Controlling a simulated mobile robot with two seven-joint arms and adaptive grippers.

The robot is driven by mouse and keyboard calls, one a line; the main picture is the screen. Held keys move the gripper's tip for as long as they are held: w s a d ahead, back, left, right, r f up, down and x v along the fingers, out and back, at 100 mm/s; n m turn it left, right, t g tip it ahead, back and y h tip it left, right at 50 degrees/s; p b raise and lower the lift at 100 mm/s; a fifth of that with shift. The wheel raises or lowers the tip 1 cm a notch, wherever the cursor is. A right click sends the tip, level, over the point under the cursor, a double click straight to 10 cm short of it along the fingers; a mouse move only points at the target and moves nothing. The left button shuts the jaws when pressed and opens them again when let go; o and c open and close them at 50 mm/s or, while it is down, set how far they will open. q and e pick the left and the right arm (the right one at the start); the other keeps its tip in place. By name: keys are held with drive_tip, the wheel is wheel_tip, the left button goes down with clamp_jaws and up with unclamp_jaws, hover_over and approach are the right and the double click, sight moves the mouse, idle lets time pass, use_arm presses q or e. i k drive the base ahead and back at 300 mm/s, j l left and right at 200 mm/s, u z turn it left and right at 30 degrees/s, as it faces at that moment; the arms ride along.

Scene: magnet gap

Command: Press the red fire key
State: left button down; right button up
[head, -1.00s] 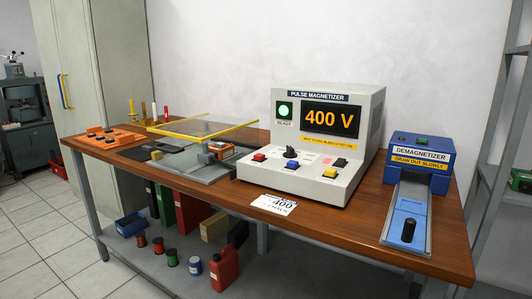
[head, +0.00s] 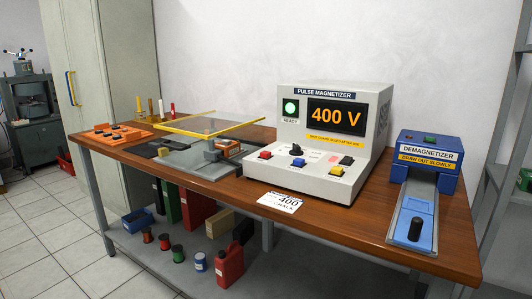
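The pulse magnetizer (head: 330,140) stands on the wooden bench, a light grey box with a sloped front panel. Its display (head: 336,117) reads 400 V in orange. The green ready lamp (head: 290,108) is lit. On the panel are a red key (head: 265,155) at the left, a black knob (head: 296,149), a blue key (head: 298,162) in the middle and a yellow key (head: 337,171) at the right. A small pinkish-red patch or key (head: 333,158) sits behind the yellow one; its label is too small to read. Neither of my grippers is in view.
A 400 V card (head: 280,202) lies before the magnetizer. A blue demagnetizer (head: 427,160) with a sliding tray stands at right. A yellow-framed clear guard (head: 210,125) and an orange tray (head: 110,133) are at left. A red can (head: 229,266) and spools stand on the lower shelf.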

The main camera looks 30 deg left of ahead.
sight(265, 154)
drive_tip(key=j+z, duration=0.25)
drive_tip(key=z, duration=0.2)
drive_tip(key=k+j+z, duration=0.15)
drive_tip(key=z, duration=0.3)
drive_tip(key=k+j+z, duration=0.1)
drive_tip(key=k+j, duration=0.2)
drive_tip(key=j, duration=0.15)
drive_tip(key=k+j+z, duration=0.1)
drive_tip(key=k+j, duration=0.15)
drive_tip(key=j, duration=0.2)
drive_tip(key=k+j+z, duration=0.1)
drive_tip(key=k+j, duration=0.25)
drive_tip(key=j, duration=0.1)
